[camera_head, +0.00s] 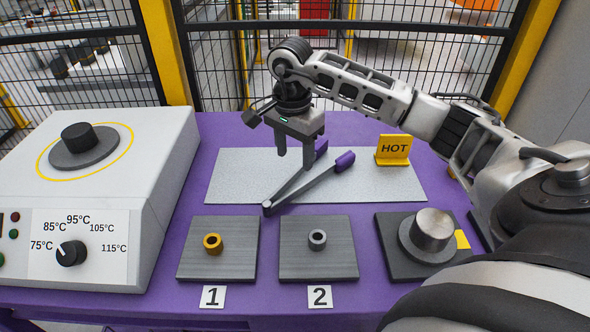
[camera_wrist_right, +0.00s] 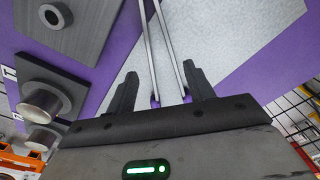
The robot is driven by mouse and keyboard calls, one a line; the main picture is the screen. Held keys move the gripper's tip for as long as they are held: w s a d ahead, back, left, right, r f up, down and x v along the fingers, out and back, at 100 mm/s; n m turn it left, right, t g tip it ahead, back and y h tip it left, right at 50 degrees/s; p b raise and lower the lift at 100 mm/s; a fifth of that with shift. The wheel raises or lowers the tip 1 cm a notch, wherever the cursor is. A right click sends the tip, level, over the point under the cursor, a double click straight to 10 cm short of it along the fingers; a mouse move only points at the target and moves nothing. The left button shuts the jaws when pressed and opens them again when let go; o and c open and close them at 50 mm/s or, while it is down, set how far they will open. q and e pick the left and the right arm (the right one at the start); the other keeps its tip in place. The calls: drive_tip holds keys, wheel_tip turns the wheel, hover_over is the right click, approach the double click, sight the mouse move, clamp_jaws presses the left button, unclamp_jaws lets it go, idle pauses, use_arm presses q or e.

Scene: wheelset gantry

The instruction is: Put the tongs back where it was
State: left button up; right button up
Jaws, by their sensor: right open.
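The tongs (camera_head: 300,187) have two grey arms, purple tips and a dark pivot. They lie on the light grey mat (camera_head: 235,172), the pivot at its front edge and the tips pointing back right. My right gripper (camera_head: 296,158) is open, pointing down over the tip end of the tongs. In the right wrist view, both tong arms (camera_wrist_right: 168,45) run between the spread fingers of the gripper (camera_wrist_right: 161,88), with gaps at the sides. Whether the gripper touches them is unclear. My left gripper is not in view.
A yellow HOT sign (camera_head: 394,149) stands at the mat's back right. Two dark plates with a gold ring (camera_head: 213,243) and a grey ring (camera_head: 317,239) stand in front. A metal cylinder (camera_head: 433,230) is front right, a white heater (camera_head: 150,190) left. A fence stands behind.

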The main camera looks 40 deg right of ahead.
wheel_tip(320, 180, up, 5)
drive_tip(key=shift+a+f, duration=0.1)
drive_tip(key=shift+a, duration=0.05)
drive_tip(key=shift+s, duration=0.1)
idle(0.5)
